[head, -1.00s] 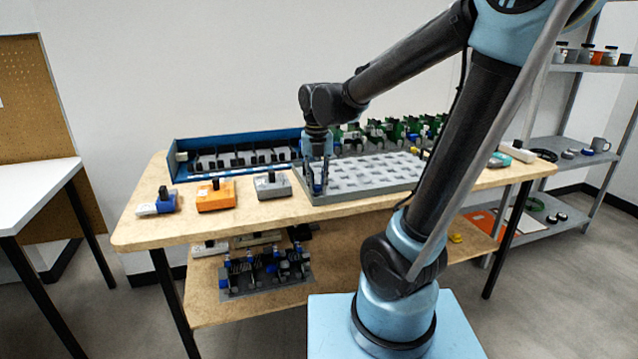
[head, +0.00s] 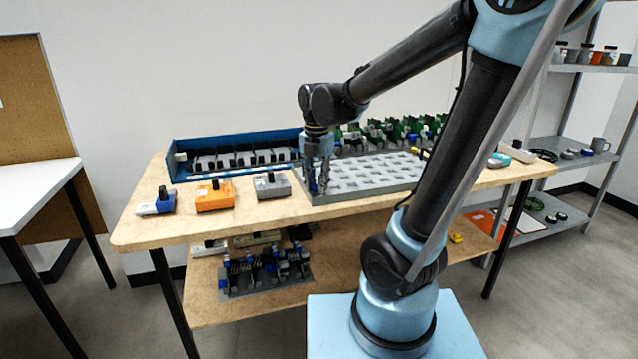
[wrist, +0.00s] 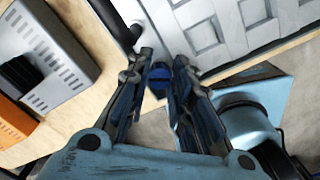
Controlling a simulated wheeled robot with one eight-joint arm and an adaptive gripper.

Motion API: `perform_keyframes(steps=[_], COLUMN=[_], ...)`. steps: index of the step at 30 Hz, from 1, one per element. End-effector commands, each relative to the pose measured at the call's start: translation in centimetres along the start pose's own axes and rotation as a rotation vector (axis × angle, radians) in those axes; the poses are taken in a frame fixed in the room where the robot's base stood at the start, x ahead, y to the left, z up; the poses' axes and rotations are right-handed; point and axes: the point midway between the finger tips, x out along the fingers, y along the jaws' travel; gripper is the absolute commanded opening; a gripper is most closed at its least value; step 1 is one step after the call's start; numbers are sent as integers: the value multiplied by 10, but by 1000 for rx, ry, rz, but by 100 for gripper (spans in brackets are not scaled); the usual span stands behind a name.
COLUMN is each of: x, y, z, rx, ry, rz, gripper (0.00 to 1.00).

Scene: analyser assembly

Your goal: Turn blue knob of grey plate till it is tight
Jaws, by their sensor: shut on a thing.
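The grey plate (head: 385,192), with rows of rectangular recesses, lies on the wooden table. In the wrist view its corner (wrist: 200,62) fills the top. The blue knob (wrist: 160,75), round with a dark slot across its top, sits at that corner. My gripper (head: 318,188) points down at the plate's front left corner. In the wrist view my gripper (wrist: 161,64) has one finger on each side of the knob and is shut on it. In the head view the fingers hide the knob. How tight the knob is cannot be seen.
A dark post (wrist: 131,33) stands on the plate close to the left finger. Grey (head: 272,185), orange (head: 215,196) and blue-grey boxes stand to the left on the table (head: 240,216). A blue rack (head: 180,157) and green boards (head: 405,128) stand behind.

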Motion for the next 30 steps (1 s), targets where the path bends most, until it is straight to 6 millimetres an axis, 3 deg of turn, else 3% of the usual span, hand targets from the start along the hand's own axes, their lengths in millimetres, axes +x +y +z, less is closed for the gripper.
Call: perform_keyframes(steps=[30], x=[-1], y=[3], z=[2], rx=[963], ry=[0], rz=[6], gripper=[0])
